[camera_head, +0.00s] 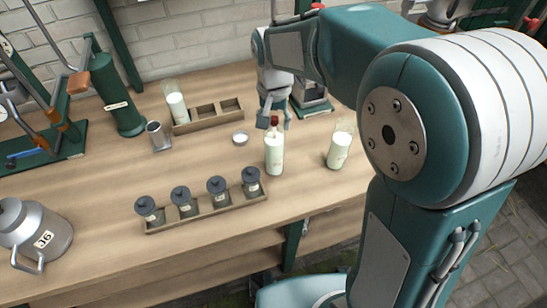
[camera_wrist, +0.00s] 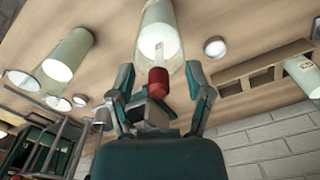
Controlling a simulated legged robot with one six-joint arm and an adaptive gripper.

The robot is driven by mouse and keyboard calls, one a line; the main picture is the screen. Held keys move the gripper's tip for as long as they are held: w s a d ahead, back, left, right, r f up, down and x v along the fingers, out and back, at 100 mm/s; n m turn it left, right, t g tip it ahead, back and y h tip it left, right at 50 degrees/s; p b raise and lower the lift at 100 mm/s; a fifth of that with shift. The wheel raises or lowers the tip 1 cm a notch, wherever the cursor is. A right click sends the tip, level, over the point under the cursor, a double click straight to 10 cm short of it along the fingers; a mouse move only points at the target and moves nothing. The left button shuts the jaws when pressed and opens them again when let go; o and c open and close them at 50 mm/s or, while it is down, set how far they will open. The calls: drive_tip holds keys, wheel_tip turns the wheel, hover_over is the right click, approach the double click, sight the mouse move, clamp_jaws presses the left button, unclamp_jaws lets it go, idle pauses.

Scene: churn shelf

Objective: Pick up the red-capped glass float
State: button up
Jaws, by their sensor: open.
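The red-capped glass float (camera_head: 274,121) stands in a glass cylinder of milk (camera_head: 274,158) on the wooden bench. In the wrist view its red cap (camera_wrist: 158,82) and pale stem show against the cylinder's mouth (camera_wrist: 160,35). My gripper (camera_head: 274,117) is open above the cylinder, pointing down. In the wrist view the two fingers of my gripper (camera_wrist: 159,73) stand on either side of the cap, with visible gaps between them and it. The float's lower part is hidden in the milk.
Another milk cylinder (camera_head: 340,150) stands to the right, and one sits in a wooden rack (camera_head: 231,118) behind. A small white-topped dish (camera_head: 240,138) is close by on the left. A tray of dark-lidded jars (camera_head: 206,215) lies in front. A brick wall (camera_head: 190,40) rises behind the bench.

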clamp_jaws()
idle(0.3)
